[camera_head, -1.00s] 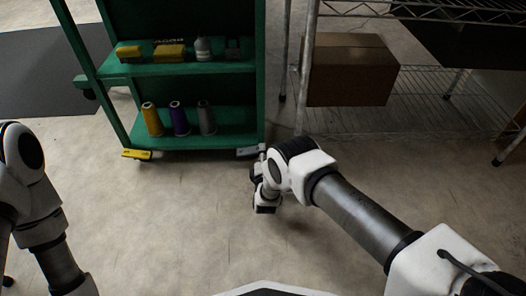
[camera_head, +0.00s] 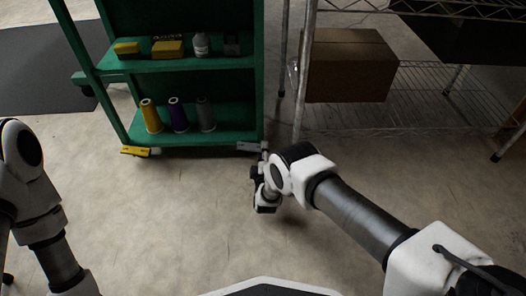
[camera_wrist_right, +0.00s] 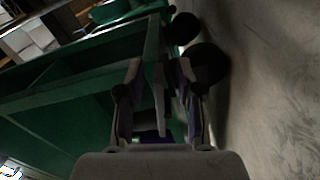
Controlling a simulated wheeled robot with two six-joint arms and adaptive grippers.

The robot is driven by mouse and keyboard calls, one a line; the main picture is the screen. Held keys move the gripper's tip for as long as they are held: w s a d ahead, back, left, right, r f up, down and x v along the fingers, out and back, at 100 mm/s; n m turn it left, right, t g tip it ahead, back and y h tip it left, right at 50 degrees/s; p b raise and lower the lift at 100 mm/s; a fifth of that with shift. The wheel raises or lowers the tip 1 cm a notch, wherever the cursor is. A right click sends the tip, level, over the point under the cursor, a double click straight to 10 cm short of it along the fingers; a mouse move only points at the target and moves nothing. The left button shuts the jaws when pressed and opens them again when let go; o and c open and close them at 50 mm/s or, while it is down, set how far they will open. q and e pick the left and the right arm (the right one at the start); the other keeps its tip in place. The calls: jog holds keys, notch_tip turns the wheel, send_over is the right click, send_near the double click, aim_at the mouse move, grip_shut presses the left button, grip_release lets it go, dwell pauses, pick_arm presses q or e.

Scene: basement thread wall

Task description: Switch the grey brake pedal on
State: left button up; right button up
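The grey brake pedal (camera_head: 249,146) sits low at the right front corner of the green cart (camera_head: 190,140), by its caster. My right gripper (camera_head: 260,178) is just in front of and below that corner in the head view. In the right wrist view its two fingers (camera_wrist_right: 158,75) are apart. A thin grey piece, seemingly the pedal (camera_wrist_right: 159,92), shows between them with gaps on both sides; whether it touches a finger I cannot tell. The pedal's tilt is too small to judge. My left arm is at the left edge; its gripper is out of view.
A yellow pedal (camera_head: 140,151) sits at the cart's left front corner. Thread cones, including a purple one (camera_head: 178,115), and yellow items (camera_head: 167,49) stand on its shelves. A wire rack (camera_head: 420,105) with a cardboard box (camera_head: 345,65) is at right. The floor in front is clear.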

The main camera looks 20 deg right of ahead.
jog(key=v, duration=1.2)
jog(key=shift+r, duration=0.1)
